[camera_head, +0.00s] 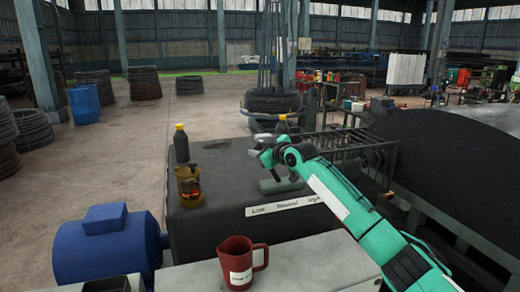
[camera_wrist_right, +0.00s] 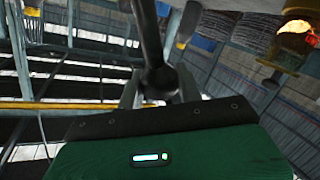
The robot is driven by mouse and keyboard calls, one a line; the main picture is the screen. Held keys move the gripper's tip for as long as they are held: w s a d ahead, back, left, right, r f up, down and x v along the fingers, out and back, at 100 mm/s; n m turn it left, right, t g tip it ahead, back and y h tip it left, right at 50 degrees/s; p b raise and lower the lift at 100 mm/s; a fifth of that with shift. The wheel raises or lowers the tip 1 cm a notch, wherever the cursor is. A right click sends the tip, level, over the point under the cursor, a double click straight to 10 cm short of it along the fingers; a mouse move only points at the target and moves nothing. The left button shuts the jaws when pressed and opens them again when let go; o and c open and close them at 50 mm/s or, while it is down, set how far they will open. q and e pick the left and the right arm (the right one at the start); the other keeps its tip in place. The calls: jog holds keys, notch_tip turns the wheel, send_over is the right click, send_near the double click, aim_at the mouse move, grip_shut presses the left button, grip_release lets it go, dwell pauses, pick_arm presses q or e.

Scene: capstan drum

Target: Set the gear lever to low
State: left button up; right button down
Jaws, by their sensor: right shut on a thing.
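The gear lever shows in the right wrist view as a dark rod with a rounded end (camera_wrist_right: 158,75), between the finger ends of my right gripper (camera_wrist_right: 160,92). In the head view my right gripper (camera_head: 266,152) is shut on the lever above its grey base (camera_head: 280,186), on top of the dark housing. The gripper and wrist hide most of the lever there, so I cannot tell its exact tilt. A white label strip (camera_head: 285,205) on the housing's front edge reads low at left, neutral in the middle and high at right. My left gripper is not in view.
A dark yellow-capped bottle (camera_head: 181,146) and an amber lamp-like jar (camera_head: 189,187) stand on the housing's left side. A red mug (camera_head: 238,263) stands in front. A blue motor (camera_head: 108,246) is at left. A railing (camera_head: 350,150) and large dark drum (camera_head: 455,155) lie right.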

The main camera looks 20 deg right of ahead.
jog(key=shift+a+f, duration=0.1)
jog(key=shift+f, duration=0.05)
jog(key=c, duration=1.2)
grip_release()
jog(key=shift+o, duration=1.2)
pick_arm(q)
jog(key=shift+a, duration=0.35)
pick_arm(e)
jog(key=shift+a, duration=0.1)
jog(key=shift+s+d+b, duration=0.25)
jog(key=shift+s+b, duration=0.05)
jog(key=shift+s, duration=0.1)
pick_arm(q)
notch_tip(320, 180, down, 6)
jog(key=b, duration=0.5)
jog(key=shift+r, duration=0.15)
pick_arm(e)
jog(key=v, duration=1.3)
jog(key=shift+r, duration=0.2)
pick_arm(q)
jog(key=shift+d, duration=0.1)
pick_arm(e)
jog(key=shift+a, duration=0.1)
